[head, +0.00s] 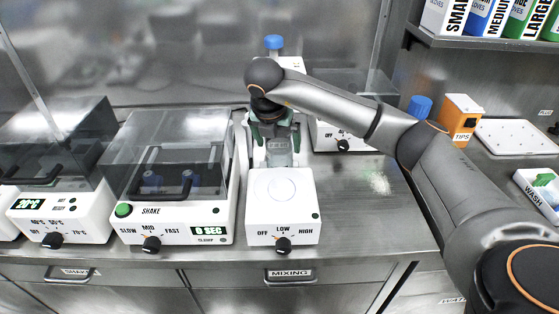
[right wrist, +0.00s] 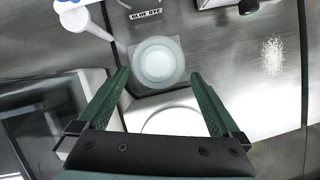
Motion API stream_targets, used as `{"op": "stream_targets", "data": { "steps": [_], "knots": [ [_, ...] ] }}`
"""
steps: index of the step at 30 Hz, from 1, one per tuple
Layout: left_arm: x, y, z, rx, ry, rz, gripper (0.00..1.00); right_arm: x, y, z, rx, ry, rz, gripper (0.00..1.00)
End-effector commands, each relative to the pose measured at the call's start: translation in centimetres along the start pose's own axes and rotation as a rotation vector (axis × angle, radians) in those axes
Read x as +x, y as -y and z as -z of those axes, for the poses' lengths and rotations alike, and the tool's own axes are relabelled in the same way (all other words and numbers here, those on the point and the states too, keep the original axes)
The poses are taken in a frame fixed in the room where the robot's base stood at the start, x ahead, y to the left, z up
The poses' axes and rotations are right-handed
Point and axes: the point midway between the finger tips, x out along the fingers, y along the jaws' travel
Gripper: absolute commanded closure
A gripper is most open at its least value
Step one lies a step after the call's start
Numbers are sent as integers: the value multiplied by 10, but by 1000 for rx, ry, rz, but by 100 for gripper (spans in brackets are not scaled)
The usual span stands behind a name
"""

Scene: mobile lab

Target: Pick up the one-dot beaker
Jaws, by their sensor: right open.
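A clear beaker (head: 280,157) stands behind the white mixing plate (head: 281,205) in the head view, partly hidden by my right gripper. No dot marking on it can be made out. In the right wrist view a round vessel (right wrist: 157,60), seen from above, appears to be this beaker and lies just beyond and between the fingertips. My right gripper (head: 276,135) has green fingers spread apart. It is empty and points down over the beaker. Its open fingers also show in the right wrist view (right wrist: 159,76). My left gripper is not in view.
A shaker (head: 172,212) with a clear lid stands left of the mixing plate, with a heater (head: 65,213) farther left. A blue-capped bottle (head: 273,42) is behind my arm. White powder (head: 380,183) lies on the right counter, and an orange tips box (head: 459,113) stands beyond.

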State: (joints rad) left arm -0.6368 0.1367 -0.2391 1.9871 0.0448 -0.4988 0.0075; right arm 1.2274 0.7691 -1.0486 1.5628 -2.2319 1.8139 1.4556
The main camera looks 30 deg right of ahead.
Motion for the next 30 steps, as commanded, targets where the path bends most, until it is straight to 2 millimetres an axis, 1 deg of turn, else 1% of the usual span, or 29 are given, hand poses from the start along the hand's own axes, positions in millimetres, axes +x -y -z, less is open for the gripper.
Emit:
{"op": "stream_targets", "data": {
  "steps": [1, 3, 11, 15, 19, 22, 28, 29, 30],
  "knots": [
    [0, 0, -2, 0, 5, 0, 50, 11, 1, 1, 0, -2, 4, 0],
    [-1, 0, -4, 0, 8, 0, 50, 21, 1, 0, 0, -2, 3, 0],
    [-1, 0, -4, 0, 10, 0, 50, 42, 0, 1, -1, -1, 2, 0],
    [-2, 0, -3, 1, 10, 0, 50, 64, -2, 2, 0, -2, 3, 0],
    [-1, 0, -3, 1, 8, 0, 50, 80, -2, 2, 0, -1, 2, 0],
    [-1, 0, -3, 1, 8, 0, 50, 86, -2, 2, -2, -1, 1, 0],
    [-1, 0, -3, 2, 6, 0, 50, 86, -2, 2, -2, 0, 0, 0],
    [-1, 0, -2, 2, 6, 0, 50, 86, -2, 2, -2, 0, 0, 2],
    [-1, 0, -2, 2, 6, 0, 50, 86, -2, 2, -2, 0, 0, 7]
  ]
}}
